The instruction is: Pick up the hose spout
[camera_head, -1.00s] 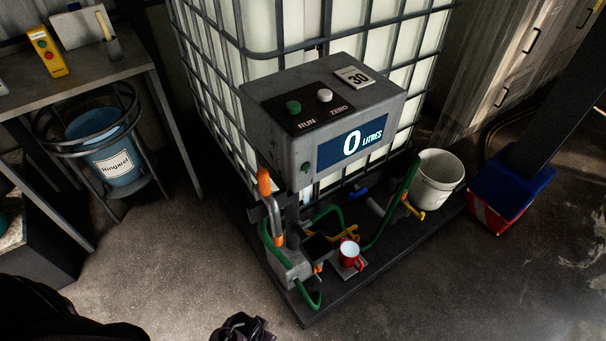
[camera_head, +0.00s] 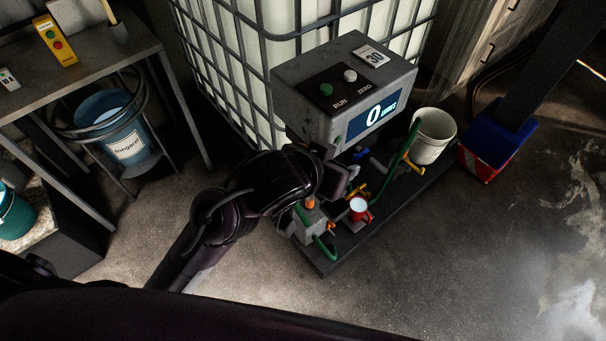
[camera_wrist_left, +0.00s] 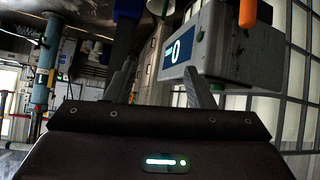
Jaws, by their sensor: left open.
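My left gripper (camera_head: 345,178) reaches in from the left, in front of the pump and just below the display box. It is open and empty; in the left wrist view its two fingers (camera_wrist_left: 161,88) stand apart. An upright orange handle (camera_wrist_left: 248,12), which looks like the hose spout, shows at the top right of the wrist view, outside the fingers. A green hose (camera_head: 324,247) loops by the grey pump block (camera_head: 315,222). My right gripper is not in view.
Open floor (camera_head: 430,270) lies in front.

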